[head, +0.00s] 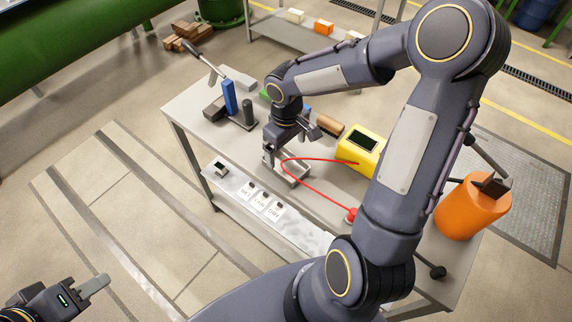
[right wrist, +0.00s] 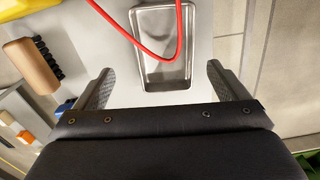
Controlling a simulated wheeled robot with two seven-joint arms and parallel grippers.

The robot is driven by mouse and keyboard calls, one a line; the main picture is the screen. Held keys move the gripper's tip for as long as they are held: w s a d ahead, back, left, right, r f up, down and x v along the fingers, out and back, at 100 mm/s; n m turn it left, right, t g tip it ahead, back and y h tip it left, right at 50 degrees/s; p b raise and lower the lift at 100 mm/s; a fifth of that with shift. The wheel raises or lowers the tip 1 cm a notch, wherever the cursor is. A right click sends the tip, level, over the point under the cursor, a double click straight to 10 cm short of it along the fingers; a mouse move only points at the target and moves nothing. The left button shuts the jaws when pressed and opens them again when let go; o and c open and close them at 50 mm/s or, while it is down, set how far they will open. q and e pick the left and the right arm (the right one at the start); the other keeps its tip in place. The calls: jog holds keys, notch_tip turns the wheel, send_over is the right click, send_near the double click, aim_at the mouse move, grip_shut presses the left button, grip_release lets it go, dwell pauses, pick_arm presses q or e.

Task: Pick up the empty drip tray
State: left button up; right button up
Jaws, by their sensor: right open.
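The drip tray (head: 298,180) is a shallow, rectangular metal tray on the grey workbench, partly covered by my right gripper in the head view. In the right wrist view the tray (right wrist: 160,22) looks empty, and a red cable (right wrist: 150,52) loops across it. My right gripper (right wrist: 160,86) is open, its fingers spread wider than the tray's width, with the tray's near end roughly between and just beyond the tips. Nothing is between the fingers. My left gripper (head: 92,288) is at the lower left of the head view, away from the bench; its finger opening is unclear.
A yellow device (head: 360,148) with a dark screen stands right of the tray, and a wooden-handled brush (head: 329,125) lies behind. A blue block (head: 229,97) stands left. An orange container (head: 470,208) is at the right.

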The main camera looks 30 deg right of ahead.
aim_at(285, 167)
jog(key=f, duration=0.5)
jog(key=shift+s+a, duration=0.25)
jog(key=shift+a, duration=0.05)
jog(key=shift+c, duration=0.4)
jog(key=c, duration=1.1)
jog(key=shift+r, duration=0.1)
jog(key=shift+c, duration=0.2)
